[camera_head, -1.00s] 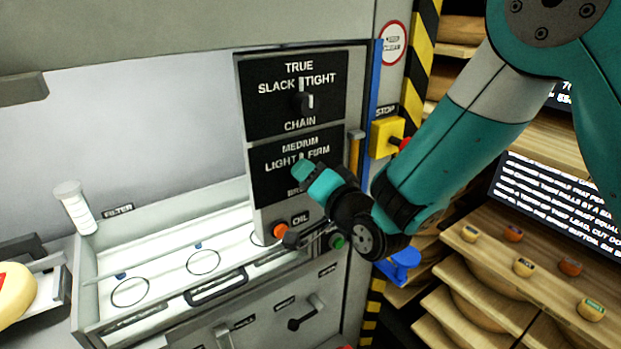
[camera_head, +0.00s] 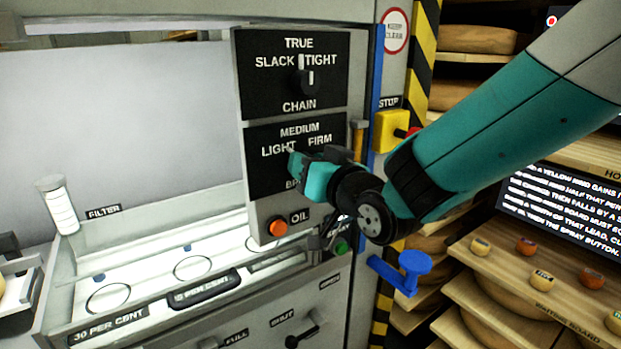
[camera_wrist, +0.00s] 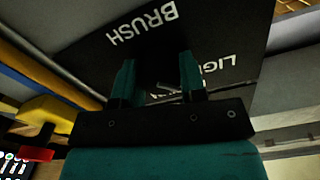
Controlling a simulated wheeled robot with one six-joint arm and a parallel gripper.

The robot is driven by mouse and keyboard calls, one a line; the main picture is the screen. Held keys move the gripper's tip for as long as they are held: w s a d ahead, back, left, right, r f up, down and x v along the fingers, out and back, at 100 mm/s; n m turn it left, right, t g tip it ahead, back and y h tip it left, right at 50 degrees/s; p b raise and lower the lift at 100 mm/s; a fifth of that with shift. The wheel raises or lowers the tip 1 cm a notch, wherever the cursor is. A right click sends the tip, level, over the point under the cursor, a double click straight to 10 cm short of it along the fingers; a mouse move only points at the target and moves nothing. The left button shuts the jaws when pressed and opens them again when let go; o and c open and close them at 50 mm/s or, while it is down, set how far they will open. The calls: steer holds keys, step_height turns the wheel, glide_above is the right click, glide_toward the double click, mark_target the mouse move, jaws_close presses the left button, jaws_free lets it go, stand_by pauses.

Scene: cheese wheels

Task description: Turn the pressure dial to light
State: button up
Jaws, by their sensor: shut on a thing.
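The pressure dial's black panel (camera_head: 262,158) carries the words MEDIUM, LIGHT, FIRM and a partly covered BRUSH. My gripper (camera_head: 303,165) is at the middle of this panel and hides the knob and where it points in the head view. In the wrist view my gripper (camera_wrist: 160,82) has its two teal fingers against the dark panel (camera_wrist: 90,50), between the words BRUSH and LIGHT. The fingers are shut on the dial's dark knob (camera_wrist: 163,88), which barely shows between them.
The chain dial (camera_head: 303,82) is just above, its pointer up. An orange oil button (camera_head: 277,227) and a green button (camera_head: 341,248) are below. A yellow stop box (camera_head: 390,130) and a blue handle (camera_head: 402,270) stand to the right, near cheese shelves (camera_head: 480,38).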

steer(key=shift+f+n, duration=0.1)
steer(key=shift+n, duration=0.2)
steer(key=o, duration=0.9)
steer(key=shift+s+b, duration=0.1)
steer(key=shift+b, duration=0.2)
steer(key=b+v, duration=1)
steer(key=v, duration=0.7)
steer(key=shift+d, duration=0.2)
